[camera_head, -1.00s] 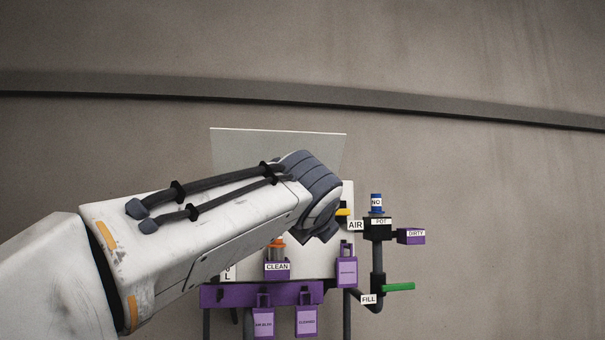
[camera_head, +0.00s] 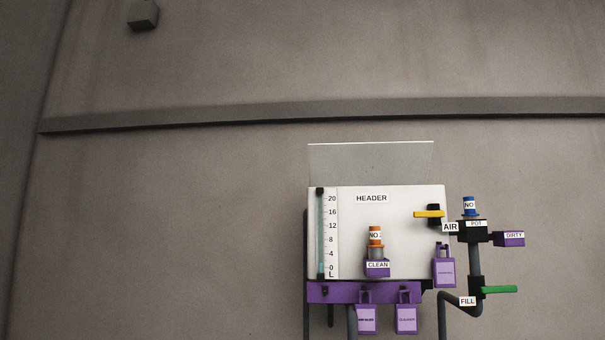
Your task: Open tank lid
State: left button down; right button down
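The tank (camera_head: 395,215) is a white box labelled HEADER, right of centre in the head view. A level gauge (camera_head: 320,235) with a scale up to 20 runs down its left side. A grey flat panel, which looks like the tank lid (camera_head: 370,163), stands raised above the back of the tank's top edge and leans slightly. Whether it is hinged there cannot be seen. Neither of my grippers is in view.
A yellow handle (camera_head: 429,214) is by the AIR label, and a green handle (camera_head: 499,289) by FILL. An orange-capped CLEAN fitting (camera_head: 377,252) is on the front. Purple tags hang below.

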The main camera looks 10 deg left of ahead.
aim_at(400, 164)
jog(key=z, duration=1)
jog(key=k, duration=0.15)
jog(key=u, duration=2.3)
jog(key=i, duration=1.85)
jog(key=z, duration=0.55)
